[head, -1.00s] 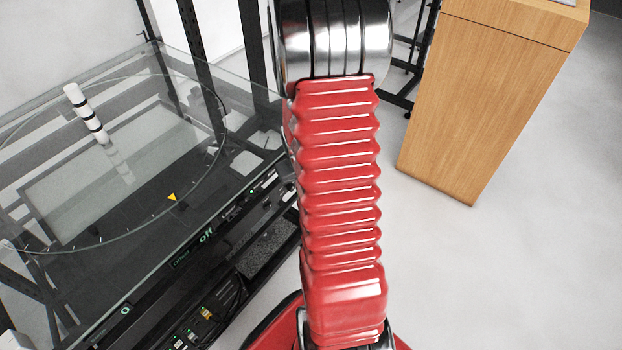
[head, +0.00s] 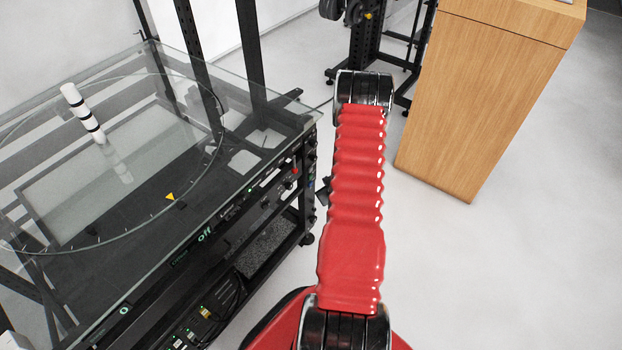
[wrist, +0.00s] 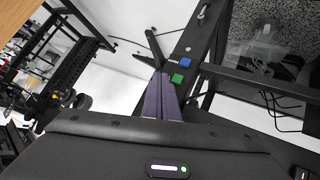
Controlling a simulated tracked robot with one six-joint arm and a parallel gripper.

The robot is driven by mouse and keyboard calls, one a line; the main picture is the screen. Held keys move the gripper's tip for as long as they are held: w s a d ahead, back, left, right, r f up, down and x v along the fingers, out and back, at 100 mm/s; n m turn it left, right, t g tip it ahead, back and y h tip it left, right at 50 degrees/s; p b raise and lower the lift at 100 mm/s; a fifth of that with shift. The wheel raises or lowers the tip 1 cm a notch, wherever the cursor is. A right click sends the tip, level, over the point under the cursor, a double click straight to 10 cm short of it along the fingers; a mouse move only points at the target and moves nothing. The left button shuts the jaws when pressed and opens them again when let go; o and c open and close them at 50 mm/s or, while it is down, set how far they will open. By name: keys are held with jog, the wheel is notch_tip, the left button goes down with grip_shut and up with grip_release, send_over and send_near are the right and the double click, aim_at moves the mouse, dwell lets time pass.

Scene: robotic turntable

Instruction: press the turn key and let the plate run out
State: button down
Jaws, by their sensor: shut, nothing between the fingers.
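The turntable has a round glass plate (head: 60,215) with a black-and-white banded cylinder (head: 83,113) standing on it. A yellow triangle (head: 170,197) marks the rim side, and a small display on the front rail reads "off" (head: 204,235). I cannot read which one is the turn key. My gripper (wrist: 159,75) is shut and empty, its purple fingers close beside the green key. I cannot tell whether they touch it. My arm hides most of the gripper in the head view.
A wooden cabinet (head: 490,95) stands to the right of my arm. Black stand frames (head: 365,40) rise behind. Cables (wrist: 280,105) hang beneath the table frame in the wrist view. Pale floor is free between the cabinet and the turntable.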

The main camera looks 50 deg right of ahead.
aim_at(310, 177)
jog(key=s+d+f+t+h, duration=0.1)
jog(key=s+f+t+h, duration=0.1)
jog(key=s+f, duration=0.3)
jog(key=shift+f+t+h, duration=0.15)
jog(key=shift+t+h, duration=0.15)
jog(key=shift+t, duration=0.3)
jog(key=shift+w, duration=0.1)
jog(key=w, duration=0.8)
jog(key=shift+w+a, duration=0.35)
jog(key=shift+a, duration=0.05)
jog(key=shift+w, duration=0.15)
dwell(1.6)
jog(key=shift+w, duration=0.3)
